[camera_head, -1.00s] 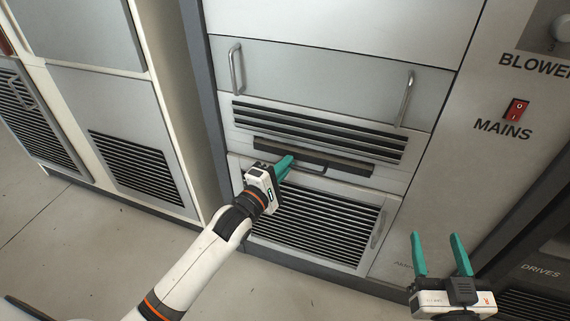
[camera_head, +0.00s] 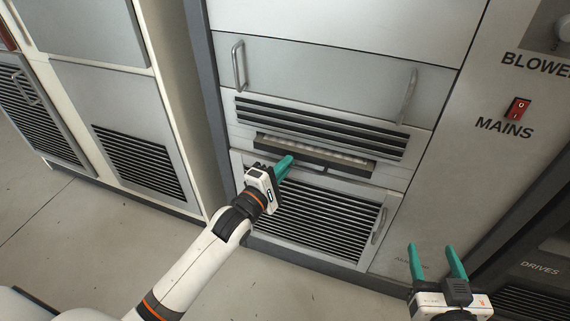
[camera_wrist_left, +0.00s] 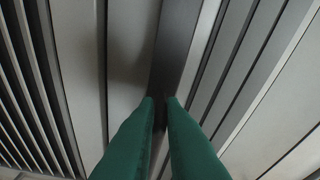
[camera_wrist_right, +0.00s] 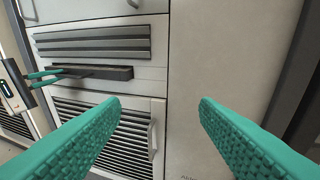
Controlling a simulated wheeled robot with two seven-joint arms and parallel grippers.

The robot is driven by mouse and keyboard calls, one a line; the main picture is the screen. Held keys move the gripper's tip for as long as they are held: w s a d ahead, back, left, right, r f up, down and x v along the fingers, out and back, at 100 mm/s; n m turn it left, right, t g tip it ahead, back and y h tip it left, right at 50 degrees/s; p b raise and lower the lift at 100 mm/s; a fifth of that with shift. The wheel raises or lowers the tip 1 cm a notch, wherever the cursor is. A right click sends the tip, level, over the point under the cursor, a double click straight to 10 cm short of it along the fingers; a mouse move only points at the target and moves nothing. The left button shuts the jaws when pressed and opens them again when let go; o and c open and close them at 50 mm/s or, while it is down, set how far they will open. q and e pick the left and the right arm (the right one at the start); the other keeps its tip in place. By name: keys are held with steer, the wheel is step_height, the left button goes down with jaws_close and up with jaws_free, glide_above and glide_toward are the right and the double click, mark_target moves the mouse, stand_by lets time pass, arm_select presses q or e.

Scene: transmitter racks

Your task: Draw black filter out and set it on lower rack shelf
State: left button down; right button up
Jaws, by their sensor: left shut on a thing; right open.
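The black filter (camera_head: 335,161) is a long dark frame with a pale top surface. It sticks partly out of a slot below the upper grille in the middle rack. My left gripper (camera_head: 287,162) is at the filter's front, left of its middle, and is shut on it. In the left wrist view the closed green fingers meet a dark bar (camera_wrist_left: 176,45). The filter also shows in the right wrist view (camera_wrist_right: 104,72). My right gripper (camera_head: 437,264) is open and empty, low in front of the rack's right side. I cannot pick out a lower rack shelf.
A louvred panel (camera_head: 315,210) with a handle lies below the filter. A drawer front (camera_head: 320,80) with two handles is above. A red mains switch (camera_head: 517,110) is at right. Bare floor (camera_head: 310,295) lies in front.

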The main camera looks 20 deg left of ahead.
arm_select(q)
steer(key=shift+s+p, duration=0.7)
steer(key=shift+s, duration=0.7)
arm_select(e)
steer(key=shift+s+d+f+g+h, duration=0.25)
steer(key=shift+s+f+g, duration=0.2)
steer(key=shift+f+g, duration=0.3)
steer(key=shift+s+d+f+g+h, duration=0.2)
steer(key=shift+s+f+g, duration=0.25)
steer(key=shift+f, duration=0.45)
steer(key=shift+s+d+f+g+h, duration=0.15)
steer(key=shift+s+d+f+g, duration=0.2)
steer(key=shift+f+g, duration=0.4)
steer(key=shift+f, duration=0.1)
arm_select(q)
steer(key=shift+s, duration=0.1)
steer(key=s+p, duration=0.3)
steer(key=s, duration=0.4)
steer(key=shift+a+p, duration=0.2)
steer(key=shift+p, duration=0.2)
arm_select(e)
steer(key=s+d+f+g+h, duration=0.1)
steer(key=s+d+f+g, duration=0.1)
steer(key=s+g, duration=0.2)
steer(key=s+d+f+g+h, duration=0.1)
steer(key=s+d+f+g, duration=0.1)
steer(key=s, duration=0.6)
steer(key=shift+f+m+g, duration=0.3)
steer(key=shift+f+g, duration=0.45)
steer(key=shift+g, duration=0.5)
